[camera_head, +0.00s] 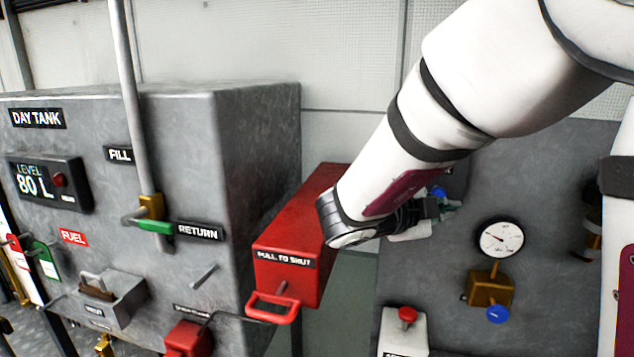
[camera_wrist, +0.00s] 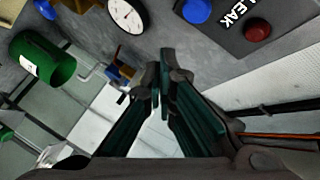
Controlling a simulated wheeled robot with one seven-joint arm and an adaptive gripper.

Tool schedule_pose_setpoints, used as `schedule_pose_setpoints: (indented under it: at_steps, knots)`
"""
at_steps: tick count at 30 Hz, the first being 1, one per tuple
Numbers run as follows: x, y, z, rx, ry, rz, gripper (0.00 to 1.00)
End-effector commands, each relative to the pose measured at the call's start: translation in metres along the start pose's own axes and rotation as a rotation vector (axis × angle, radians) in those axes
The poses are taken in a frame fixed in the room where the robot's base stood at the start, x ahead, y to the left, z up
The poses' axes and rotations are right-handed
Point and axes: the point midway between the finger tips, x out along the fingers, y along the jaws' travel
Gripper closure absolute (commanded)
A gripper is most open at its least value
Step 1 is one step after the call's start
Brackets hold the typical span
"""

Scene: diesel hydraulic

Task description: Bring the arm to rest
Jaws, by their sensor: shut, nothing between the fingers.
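My gripper (camera_wrist: 160,80) points away from the wrist camera, its two dark green fingers drawn together at the tips with nothing between them. In the head view my gripper (camera_head: 440,205) is at the end of my white arm, right of the red "PULL TO SHUT" box (camera_head: 290,235) and in front of the grey panel. The arm reaches down from the upper right and hides part of the red box's right side. In that view the fingertips are small and partly hidden.
The grey day tank (camera_head: 250,140) fills the left. A red pull handle (camera_head: 272,308) sticks out below the red box. Right of my gripper are a pressure gauge (camera_head: 501,238) and a brass valve with a blue knob (camera_head: 497,314). The wrist view shows a green cylinder (camera_wrist: 45,58).

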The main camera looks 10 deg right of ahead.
Motion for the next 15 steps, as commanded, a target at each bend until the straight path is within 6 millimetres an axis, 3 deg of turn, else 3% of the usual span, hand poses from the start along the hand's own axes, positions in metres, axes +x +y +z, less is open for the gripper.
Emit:
schedule_pose_setpoints:
  at_steps: [4, 7, 12, 15]
  knots:
    - [-0.004, -0.029, 0.018, -0.007, -0.183, -0.087, 1.00]
    - [-0.020, -0.058, 0.035, -0.051, -0.376, -0.193, 1.00]
    - [-0.069, -0.084, 0.055, -0.211, -0.684, -0.380, 1.00]
    - [-0.103, -0.083, 0.058, -0.349, -0.834, -0.481, 1.00]
